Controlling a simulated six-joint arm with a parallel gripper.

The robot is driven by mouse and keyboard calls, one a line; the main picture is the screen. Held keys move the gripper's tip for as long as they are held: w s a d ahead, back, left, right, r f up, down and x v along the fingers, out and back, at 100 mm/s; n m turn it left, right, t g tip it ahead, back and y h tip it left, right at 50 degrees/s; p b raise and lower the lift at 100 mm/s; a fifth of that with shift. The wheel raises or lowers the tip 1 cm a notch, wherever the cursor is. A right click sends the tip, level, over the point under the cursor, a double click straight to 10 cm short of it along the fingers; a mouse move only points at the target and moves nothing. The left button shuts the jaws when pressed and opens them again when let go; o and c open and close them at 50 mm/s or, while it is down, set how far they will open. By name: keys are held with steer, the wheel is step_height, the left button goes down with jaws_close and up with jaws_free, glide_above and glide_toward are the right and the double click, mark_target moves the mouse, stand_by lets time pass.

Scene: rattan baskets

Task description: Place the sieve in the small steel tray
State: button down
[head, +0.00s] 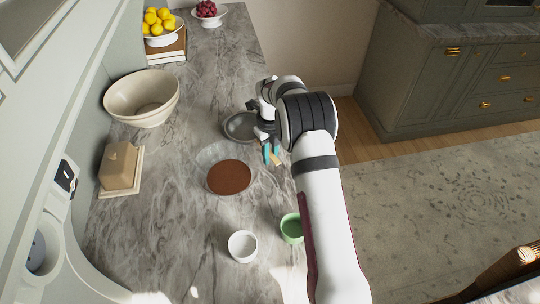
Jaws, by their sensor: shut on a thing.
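My gripper (271,154) is over the right part of the marble counter, with teal fingertips. It is shut on a small tan piece (277,159), which looks like the handle of the sieve. The rest of the sieve cannot be made out clearly. A round, shallow grey metal dish (239,127), which looks like the small steel tray, sits just behind and left of the fingertips. My wrist hides its right side.
A white cup (242,246) and a green cup (291,228) stand nearer. A large cream bowl (142,98) and a butter dish (121,166) are left. The counter (200,85) is clear behind the dish.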

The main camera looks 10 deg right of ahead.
steer(key=shift+f, duration=0.5)
steer(key=shift+f, duration=0.15)
steer(key=c, duration=1)
jaws_free()
steer(key=shift+f, duration=0.1)
steer(key=shift+c, duration=0.2)
